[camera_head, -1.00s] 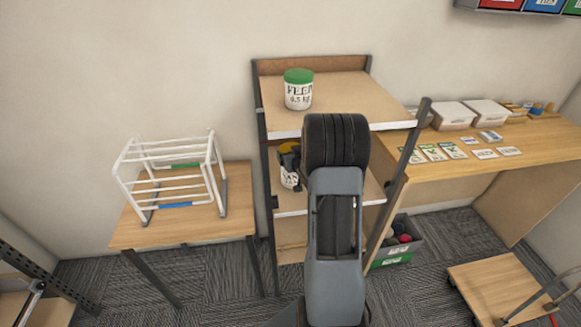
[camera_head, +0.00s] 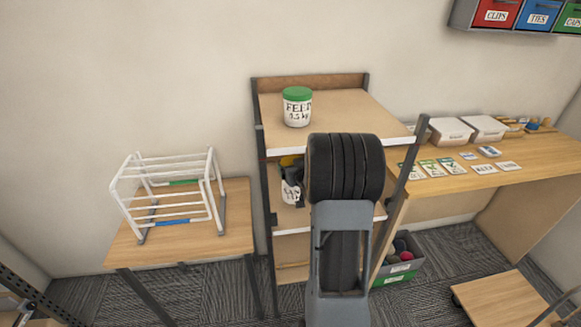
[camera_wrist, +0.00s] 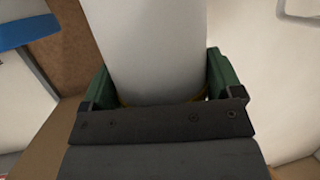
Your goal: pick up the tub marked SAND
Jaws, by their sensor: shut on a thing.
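A white tub with dark lettering (camera_head: 291,192) and a yellow top is on the middle level of the shelf unit (camera_head: 290,216) in the head view. Its label is only partly visible, so I cannot read the full word. In the wrist view the plain white wall of a tub (camera_wrist: 152,45) fills the space between the green fingers of my gripper (camera_wrist: 158,80), with a thin yellow edge near the palm. My gripper is shut on this tub. In the head view my arm hides most of the gripper. I cannot tell whether the tub touches the shelf.
A green-lidded tub marked FEED (camera_head: 297,108) stands on the top shelf. A white rack (camera_head: 170,195) sits on the left table. The right desk (camera_head: 520,160) holds cards and white boxes. A green crate (camera_head: 398,262) and a wooden trolley (camera_head: 500,300) are on the floor.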

